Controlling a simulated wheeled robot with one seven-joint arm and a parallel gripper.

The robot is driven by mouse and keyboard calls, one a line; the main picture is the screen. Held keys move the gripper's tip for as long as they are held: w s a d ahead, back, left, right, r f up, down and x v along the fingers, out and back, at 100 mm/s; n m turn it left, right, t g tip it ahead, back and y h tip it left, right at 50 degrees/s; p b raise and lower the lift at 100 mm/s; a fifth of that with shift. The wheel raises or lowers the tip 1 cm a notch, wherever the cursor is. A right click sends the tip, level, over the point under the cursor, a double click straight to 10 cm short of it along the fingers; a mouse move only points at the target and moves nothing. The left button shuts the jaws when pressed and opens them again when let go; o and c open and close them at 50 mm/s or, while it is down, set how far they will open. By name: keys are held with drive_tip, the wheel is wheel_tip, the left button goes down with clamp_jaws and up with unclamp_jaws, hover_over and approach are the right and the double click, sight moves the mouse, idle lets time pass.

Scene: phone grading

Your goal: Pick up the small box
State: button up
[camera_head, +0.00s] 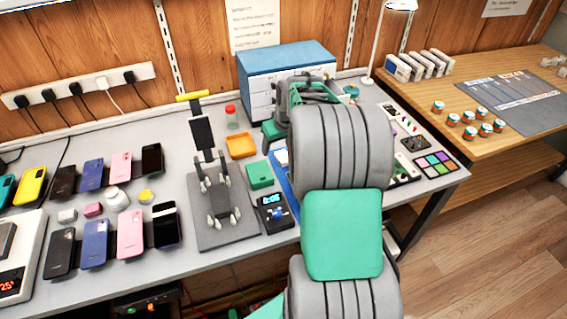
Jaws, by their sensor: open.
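A small green box (260,175) sits on the grey workbench (190,262), just left of my arm and behind a small dark device with a lit display. I cannot tell for sure that it is the task's small box; several small white boxes (420,65) stand in a row on the wooden table at the right. My gripper (280,138) is open, over the bench in front of the drawer cabinet, behind and slightly right of the green box. My own arm hides much of the gripper, and I see nothing held in it.
An orange tray (241,146) and a jar with a red lid (232,117) stand near the green box. Several phones lie at the left. A blue-topped drawer cabinet (285,62) stands behind. My arm hides the middle of the bench.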

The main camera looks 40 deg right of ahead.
approach(283, 156)
drive_tip(key=shift+f, duration=0.85)
drive_tip(key=x, duration=0.7)
drive_tip(key=shift+w+d+p, duration=0.1)
drive_tip(key=shift+w+p, duration=0.25)
drive_tip(key=shift+p, duration=0.05)
drive_tip(key=shift+c, duration=0.4)
clamp_jaws()
